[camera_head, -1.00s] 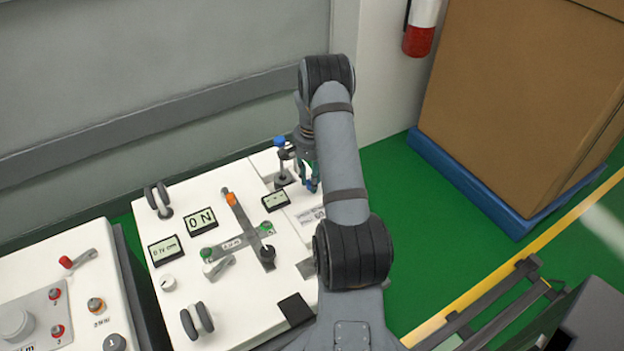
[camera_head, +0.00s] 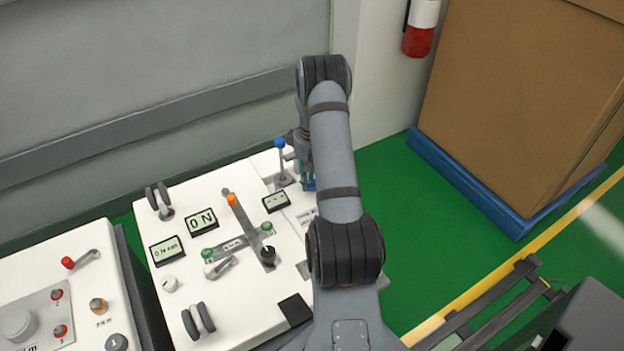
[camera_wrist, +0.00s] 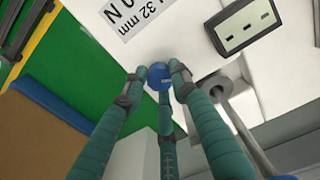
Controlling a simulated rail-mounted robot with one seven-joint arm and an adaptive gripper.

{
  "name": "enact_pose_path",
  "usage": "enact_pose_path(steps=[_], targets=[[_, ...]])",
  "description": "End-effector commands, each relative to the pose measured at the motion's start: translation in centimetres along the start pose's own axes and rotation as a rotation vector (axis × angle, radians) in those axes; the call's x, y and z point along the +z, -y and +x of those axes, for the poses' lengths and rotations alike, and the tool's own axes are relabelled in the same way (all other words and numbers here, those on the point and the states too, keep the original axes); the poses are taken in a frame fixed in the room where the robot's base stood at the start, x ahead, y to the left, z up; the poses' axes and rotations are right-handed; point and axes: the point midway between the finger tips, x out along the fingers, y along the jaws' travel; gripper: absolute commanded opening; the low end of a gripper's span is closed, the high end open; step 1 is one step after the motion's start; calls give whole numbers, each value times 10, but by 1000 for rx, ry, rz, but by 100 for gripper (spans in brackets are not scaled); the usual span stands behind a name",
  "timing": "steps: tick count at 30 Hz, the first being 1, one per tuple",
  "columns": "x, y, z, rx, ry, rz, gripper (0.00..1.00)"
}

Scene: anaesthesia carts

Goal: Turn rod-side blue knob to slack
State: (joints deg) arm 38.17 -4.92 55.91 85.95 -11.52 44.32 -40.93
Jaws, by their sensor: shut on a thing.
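In the wrist view, the teal fingers of my gripper (camera_wrist: 159,82) are closed around a small blue knob (camera_wrist: 158,72) at the edge of the white panel. The fingers hide part of the knob. In the head view, my gripper (camera_head: 309,183) shows only as teal tips at the panel's far right, mostly behind my arm. A grey lever with a blue top (camera_head: 280,143) stands upright just left of my gripper. In the wrist view, its grey shaft and ring-shaped base (camera_wrist: 217,84) lie right of the fingers.
A second white cart (camera_head: 90,305) stands at left. A cardboard box (camera_head: 530,100) on a blue pallet stands at right. Green floor lies between.

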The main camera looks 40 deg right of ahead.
Motion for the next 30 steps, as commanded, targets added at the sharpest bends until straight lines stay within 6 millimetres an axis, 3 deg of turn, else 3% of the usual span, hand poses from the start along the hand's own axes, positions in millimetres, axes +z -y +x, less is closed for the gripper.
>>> enact_pose_path(steps=[15, 30], targets=[[0, 0, 0, -1, 1, -387, 1], [0, 0, 0, -1, 0, -491, 1]])
